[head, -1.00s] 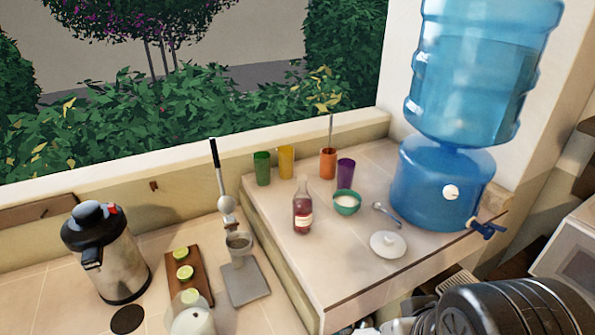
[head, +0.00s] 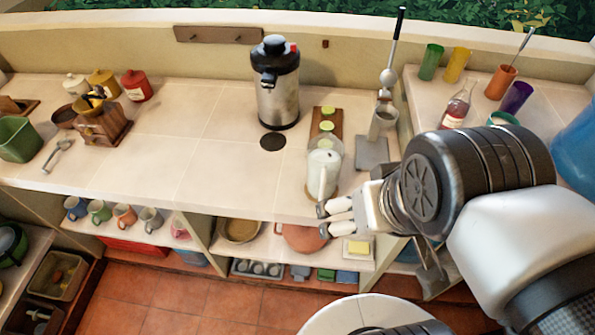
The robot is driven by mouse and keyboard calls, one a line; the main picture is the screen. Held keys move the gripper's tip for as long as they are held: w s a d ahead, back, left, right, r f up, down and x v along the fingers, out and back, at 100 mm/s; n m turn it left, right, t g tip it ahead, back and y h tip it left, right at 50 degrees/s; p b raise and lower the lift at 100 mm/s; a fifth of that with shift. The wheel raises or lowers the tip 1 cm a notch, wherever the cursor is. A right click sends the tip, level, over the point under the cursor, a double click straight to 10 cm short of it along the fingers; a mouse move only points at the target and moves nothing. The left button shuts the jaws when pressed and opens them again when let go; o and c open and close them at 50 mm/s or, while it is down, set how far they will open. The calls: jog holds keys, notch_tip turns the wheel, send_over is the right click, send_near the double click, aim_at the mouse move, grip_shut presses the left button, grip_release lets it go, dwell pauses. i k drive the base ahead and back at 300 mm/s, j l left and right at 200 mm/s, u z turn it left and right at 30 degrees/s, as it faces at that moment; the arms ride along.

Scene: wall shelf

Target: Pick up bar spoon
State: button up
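A thin long-handled utensil, which looks like the bar spoon (head: 523,42), stands tilted in an orange cup (head: 500,83) on the raised counter at the upper right. Its lower end is hidden inside the cup. My gripper (head: 322,218) is in front of the counter's front edge, below and left of the spoon and well apart from it. Its two fingers point left with a small gap between them, and nothing shows between them.
A steel airpot (head: 277,90), a lever press (head: 388,78), a glass bottle (head: 457,103) and a purple cup (head: 516,97) stand on the counters.

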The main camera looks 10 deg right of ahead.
aim_at(529, 33)
jog(key=z, duration=1.4)
